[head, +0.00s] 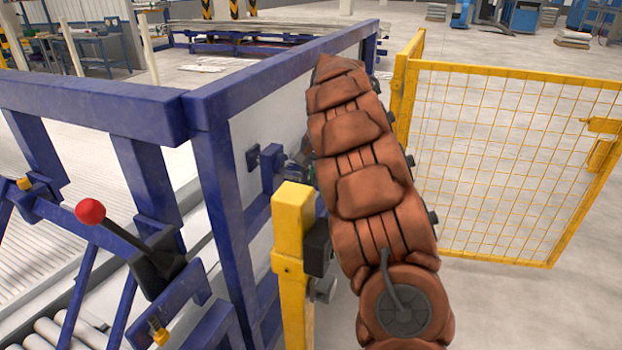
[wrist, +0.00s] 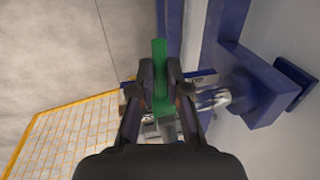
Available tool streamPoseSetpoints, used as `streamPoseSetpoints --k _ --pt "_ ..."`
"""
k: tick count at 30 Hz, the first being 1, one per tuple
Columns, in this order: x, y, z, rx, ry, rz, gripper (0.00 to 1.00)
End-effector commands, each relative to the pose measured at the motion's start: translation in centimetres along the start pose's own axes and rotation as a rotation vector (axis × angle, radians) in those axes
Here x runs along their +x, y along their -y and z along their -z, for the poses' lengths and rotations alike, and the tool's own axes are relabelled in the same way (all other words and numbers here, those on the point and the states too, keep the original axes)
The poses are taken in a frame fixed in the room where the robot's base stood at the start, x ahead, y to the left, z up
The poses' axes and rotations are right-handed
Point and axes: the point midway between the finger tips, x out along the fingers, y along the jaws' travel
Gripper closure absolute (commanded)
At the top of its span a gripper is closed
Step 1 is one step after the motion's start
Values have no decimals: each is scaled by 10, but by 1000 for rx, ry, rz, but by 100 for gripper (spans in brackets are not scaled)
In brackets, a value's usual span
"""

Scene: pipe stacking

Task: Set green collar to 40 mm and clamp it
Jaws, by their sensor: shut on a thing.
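In the wrist view, a green collar part (wrist: 160,62) stands upright between the two fingers of my gripper (wrist: 160,88). The fingers are shut on it, one on each side. Any scale or 40 mm mark is too small or hidden to read.
A blue frame (head: 215,150) and a yellow post (head: 293,230) stand close left of my arm. A yellow mesh gate (head: 510,165) is on the right. A red-knobbed lever (head: 90,211) and rollers (head: 50,335) are at lower left. Open floor lies beyond the gate.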

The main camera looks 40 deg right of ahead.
Motion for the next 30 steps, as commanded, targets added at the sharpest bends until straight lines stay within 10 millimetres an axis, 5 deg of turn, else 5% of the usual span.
streamPoseSetpoints --k 10,23,24,30 --pt "9 45 -1 -4 3 3 100" --pt "12 49 -1 0 2 -1 100" --pt "11 49 -1 0 2 -1 82" --pt "11 49 0 0 1 1 61"
